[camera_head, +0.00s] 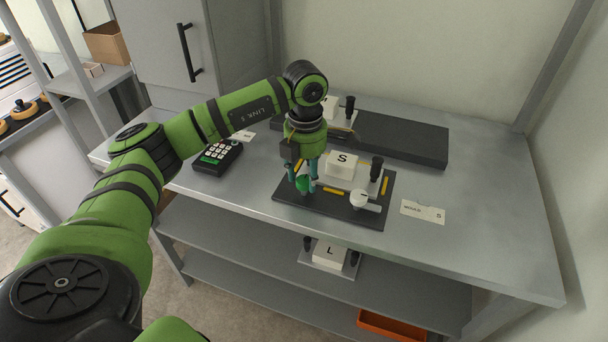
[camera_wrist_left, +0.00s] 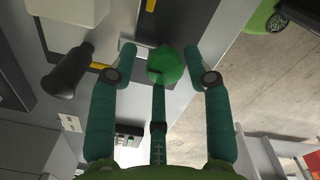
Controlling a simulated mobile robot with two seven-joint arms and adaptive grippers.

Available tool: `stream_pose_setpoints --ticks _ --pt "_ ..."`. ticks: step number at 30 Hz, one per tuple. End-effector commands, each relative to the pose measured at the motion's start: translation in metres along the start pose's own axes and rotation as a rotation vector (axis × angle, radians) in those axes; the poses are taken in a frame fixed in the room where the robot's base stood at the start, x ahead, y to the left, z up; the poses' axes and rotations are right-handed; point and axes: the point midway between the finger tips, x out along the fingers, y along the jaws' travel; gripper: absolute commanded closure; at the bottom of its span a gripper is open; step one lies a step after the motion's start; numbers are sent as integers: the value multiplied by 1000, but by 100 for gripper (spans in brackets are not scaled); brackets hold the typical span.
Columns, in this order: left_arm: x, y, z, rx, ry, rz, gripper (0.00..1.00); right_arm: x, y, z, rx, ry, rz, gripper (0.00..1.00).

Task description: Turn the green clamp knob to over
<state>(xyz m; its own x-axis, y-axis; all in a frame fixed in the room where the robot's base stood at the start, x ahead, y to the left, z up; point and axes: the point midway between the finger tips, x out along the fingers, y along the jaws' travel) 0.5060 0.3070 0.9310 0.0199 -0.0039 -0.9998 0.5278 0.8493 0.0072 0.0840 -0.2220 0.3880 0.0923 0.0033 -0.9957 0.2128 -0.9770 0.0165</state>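The green clamp knob (camera_head: 303,184) is at the left front of the black base plate (camera_head: 345,211) on the grey bench. My left gripper (camera_head: 302,178) points down over it, with one finger on either side. In the left wrist view the round green knob (camera_wrist_left: 165,64) shows between the two teal fingertips of my left gripper (camera_wrist_left: 160,60), with a gap on each side. The gripper is open. A dark mark shows on the knob, but I cannot tell which setting it points to. My right gripper is not in view.
A keypad (camera_head: 218,156) lies to the left and a label card (camera_head: 423,211) to the right.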

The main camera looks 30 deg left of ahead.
Motion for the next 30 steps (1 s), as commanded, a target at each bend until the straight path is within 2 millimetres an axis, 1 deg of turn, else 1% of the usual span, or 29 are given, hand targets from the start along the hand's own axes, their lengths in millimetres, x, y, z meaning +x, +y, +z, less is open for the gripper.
stream_pose_setpoints --ticks 9,13,17,24,27,30 --pt "3 -2 -2 1 13 -5 41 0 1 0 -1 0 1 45" --pt "-6 -2 -2 1 11 -5 41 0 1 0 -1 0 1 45" --pt "-28 -2 -1 1 9 -4 41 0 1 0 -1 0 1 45" --pt "-80 -1 0 3 7 -3 41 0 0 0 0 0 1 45" --pt "-97 -1 1 2 8 -3 41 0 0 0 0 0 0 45" --pt "-109 -1 1 2 10 -3 41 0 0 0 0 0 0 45"
